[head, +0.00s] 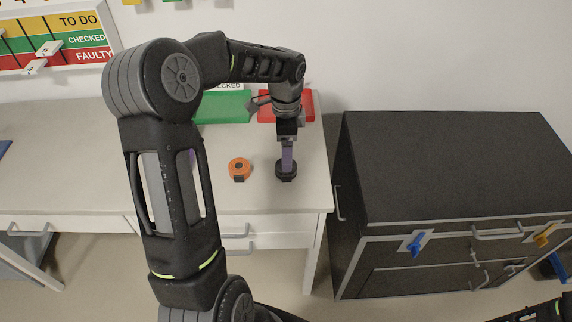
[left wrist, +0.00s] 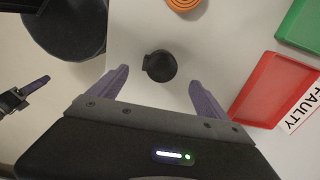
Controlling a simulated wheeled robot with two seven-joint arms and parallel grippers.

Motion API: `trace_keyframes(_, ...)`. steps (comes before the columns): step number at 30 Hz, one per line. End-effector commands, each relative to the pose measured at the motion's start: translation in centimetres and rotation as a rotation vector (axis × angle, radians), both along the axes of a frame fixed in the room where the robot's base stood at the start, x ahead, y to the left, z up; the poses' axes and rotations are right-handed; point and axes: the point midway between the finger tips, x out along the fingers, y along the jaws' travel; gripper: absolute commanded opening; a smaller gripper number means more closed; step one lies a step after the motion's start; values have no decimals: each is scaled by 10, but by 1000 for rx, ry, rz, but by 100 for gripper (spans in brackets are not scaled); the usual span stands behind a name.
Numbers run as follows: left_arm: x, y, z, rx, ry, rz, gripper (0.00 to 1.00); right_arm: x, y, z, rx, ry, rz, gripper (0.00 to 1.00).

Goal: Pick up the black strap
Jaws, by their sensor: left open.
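The black strap (head: 286,171) is a small dark coil lying on the pale tabletop near its right front corner. In the left wrist view the strap (left wrist: 161,66) shows as a round black disc with a small tab on its left side. In the left wrist view my left gripper (left wrist: 159,80) is open, with one finger on each side of the strap and nothing held. My right gripper (left wrist: 32,92) shows partly at that view's left edge.
An orange coil (head: 239,168) lies left of the strap. A green tray (head: 222,108) and a red tray (left wrist: 268,88) marked FAULTY stand behind. A dark cabinet (head: 450,165) stands right of the table (head: 60,180). The table's left part is largely clear.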

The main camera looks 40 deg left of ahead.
Motion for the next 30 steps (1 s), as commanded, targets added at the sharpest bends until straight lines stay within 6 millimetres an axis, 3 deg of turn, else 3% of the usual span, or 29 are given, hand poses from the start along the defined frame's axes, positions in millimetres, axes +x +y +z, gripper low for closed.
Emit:
trace_keyframes(4,0,0,-3,0,1,0,87,0,0,1,0,0,0,36)
trace_keyframes(12,0,0,-26,-1,2,0,87,0,0,3,-1,1,-1,36)
trace_keyframes(23,0,0,-31,0,1,0,87,0,0,6,-1,1,-1,36)
trace_keyframes(30,-1,-1,-64,-2,4,0,87,-2,-1,16,-4,6,-1,36)
